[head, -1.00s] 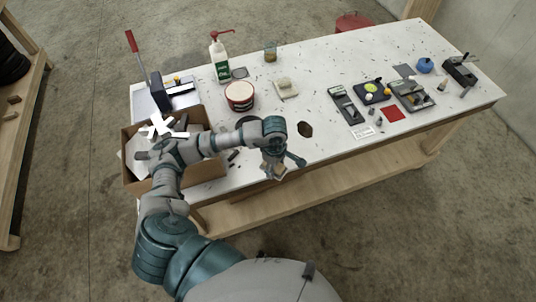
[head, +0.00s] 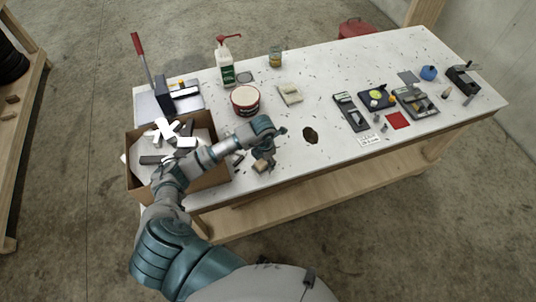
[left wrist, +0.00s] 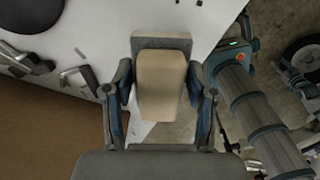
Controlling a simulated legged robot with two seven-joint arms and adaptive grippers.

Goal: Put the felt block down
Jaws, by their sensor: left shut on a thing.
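The felt block (left wrist: 162,86) is a tan block with a grey layer at its far end in the left wrist view. My left gripper (left wrist: 159,82) is shut on it, one finger at each side. In the head view the block (head: 262,164) and my left gripper (head: 264,160) are small, by the front edge of the white table (head: 318,100). I cannot tell whether the block touches the tabletop. My right gripper is in neither view.
A cardboard box (head: 141,184) with offcuts stands left of the gripper.

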